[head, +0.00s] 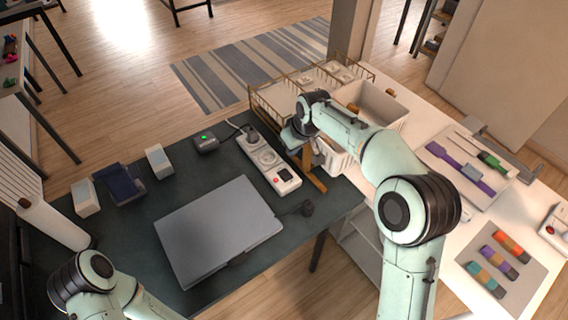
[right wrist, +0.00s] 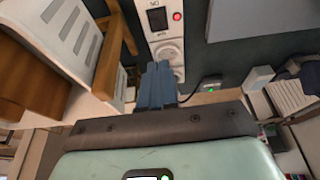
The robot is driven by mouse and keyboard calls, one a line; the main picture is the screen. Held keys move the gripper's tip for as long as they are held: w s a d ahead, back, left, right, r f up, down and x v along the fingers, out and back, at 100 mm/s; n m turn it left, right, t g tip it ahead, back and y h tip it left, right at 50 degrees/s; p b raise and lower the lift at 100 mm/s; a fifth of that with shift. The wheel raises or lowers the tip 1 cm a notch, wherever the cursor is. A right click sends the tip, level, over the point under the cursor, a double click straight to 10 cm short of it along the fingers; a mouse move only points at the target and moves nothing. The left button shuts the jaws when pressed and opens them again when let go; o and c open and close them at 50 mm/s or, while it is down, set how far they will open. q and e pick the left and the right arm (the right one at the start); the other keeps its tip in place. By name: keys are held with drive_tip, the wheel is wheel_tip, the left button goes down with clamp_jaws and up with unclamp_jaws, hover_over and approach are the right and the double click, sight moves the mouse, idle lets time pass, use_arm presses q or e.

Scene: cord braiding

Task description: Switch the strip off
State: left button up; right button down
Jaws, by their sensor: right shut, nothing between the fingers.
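The white power strip (head: 267,160) lies on the dark desk near its right edge. Its near end carries a dark switch and a small red light that looks lit. In the right wrist view the switch (right wrist: 158,18) and the red light (right wrist: 177,16) show at the top, with round sockets below. My right gripper (head: 293,139) is shut and empty beside the strip's right side. In the wrist view its fingers (right wrist: 158,75) overlap the socket part of the strip; I cannot tell whether they touch it. Of my left arm only links show at bottom left; its gripper is out of view.
A closed grey laptop (head: 218,230) lies left of the strip. A black box with a green light (head: 205,142) and a plug with a cord are near the strip's far end. A wooden stand (head: 314,176), wire basket (head: 264,112) and white bin (head: 372,104) crowd the right side.

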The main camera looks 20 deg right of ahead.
drive_tip(key=shift+f, duration=0.1)
approach(283, 171)
drive_tip(key=x, duration=0.5)
drive_tip(key=shift+w+f, duration=0.1)
drive_tip(key=shift+w, duration=0.1)
drive_tip(key=shift+w+f, duration=0.1)
drive_tip(key=shift+f, duration=0.55)
